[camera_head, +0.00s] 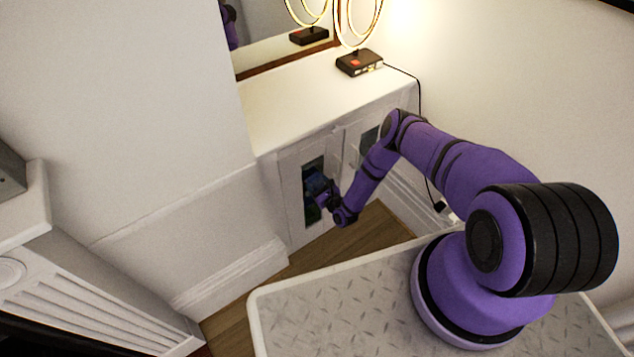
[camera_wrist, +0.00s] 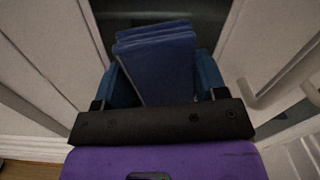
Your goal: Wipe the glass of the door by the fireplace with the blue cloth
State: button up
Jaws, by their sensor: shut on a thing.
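A low white cabinet stands in the alcove by the fireplace, and its left door (camera_head: 290,180) has a dark narrow glass pane (camera_head: 311,212). The glass also shows in the wrist view (camera_wrist: 160,12), at the top behind the cloth. My gripper (camera_head: 322,190) is at this pane, at the end of the outstretched arm. In the wrist view my gripper (camera_wrist: 158,82) is shut on the folded blue cloth (camera_wrist: 156,62), which sits between its two fingers. The cloth is in front of the glass; I cannot tell whether it touches. My gripper hides part of the pane in the head view.
A lamp with glowing rings stands on a black base (camera_head: 359,63) on the cabinet top (camera_head: 290,105), before a mirror (camera_head: 280,45). Its cable runs down the right wall. The white fireplace surround (camera_head: 90,290) is at left. Wooden floor (camera_head: 335,245) is clear below the doors.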

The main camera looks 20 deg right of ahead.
aim_at(313, 167)
jog(key=shift+a+f, duration=0.1)
jog(key=shift+f, duration=1.8)
jog(key=shift+s+f, duration=0.15)
jog(key=shift+f, duration=0.6)
jog(key=shift+w+r, duration=0.15)
jog(key=shift+w, duration=0.1)
jog(key=shift+d, duration=0.2)
jog(key=shift+s+r, duration=0.15)
jog(key=shift+r, duration=1.4)
jog(key=shift+w+a+r, duration=0.1)
jog(key=shift+r, duration=2.2)
jog(key=shift+w+r, duration=0.1)
jog(key=shift+r, duration=2.2)
